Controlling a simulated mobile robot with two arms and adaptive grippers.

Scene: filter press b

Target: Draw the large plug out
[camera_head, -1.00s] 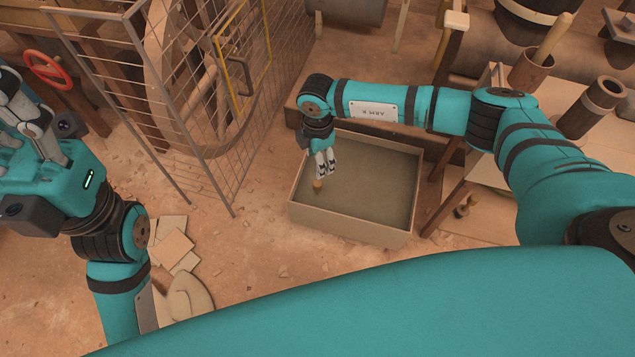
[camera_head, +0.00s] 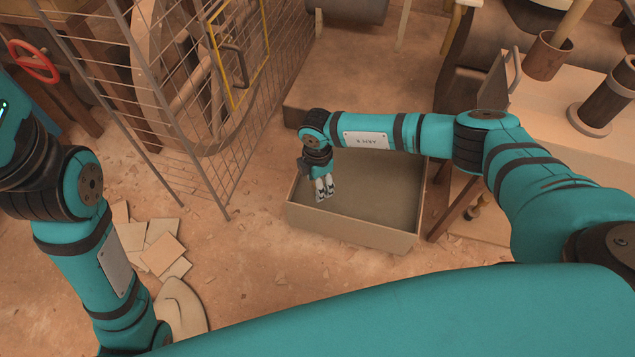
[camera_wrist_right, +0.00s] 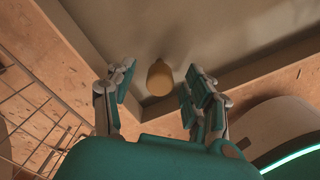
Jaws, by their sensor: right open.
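A tan, rounded plug (camera_wrist_right: 160,77) shows in the right wrist view, between and past the fingertips of my right gripper (camera_wrist_right: 158,85). It appears apart from both fingers, over or in the shallow box (camera_head: 352,229); its exact height is unclear. In the head view my right gripper (camera_head: 324,188) points down, open, over the left part of the box, and the plug is not visible there. A second small brown and yellow plug-like piece (camera_head: 474,211) sits low by the wooden stand at right. I cannot tell which is the large plug. My left gripper is out of view.
A wire mesh fence (camera_head: 190,110) with a yellow-framed door (camera_head: 238,60) stands at left of the box. Loose flat tiles (camera_head: 160,250) lie on the floor. A bench (camera_head: 560,140) holds a cup (camera_head: 547,55) and a dark cylinder (camera_head: 607,105) at right.

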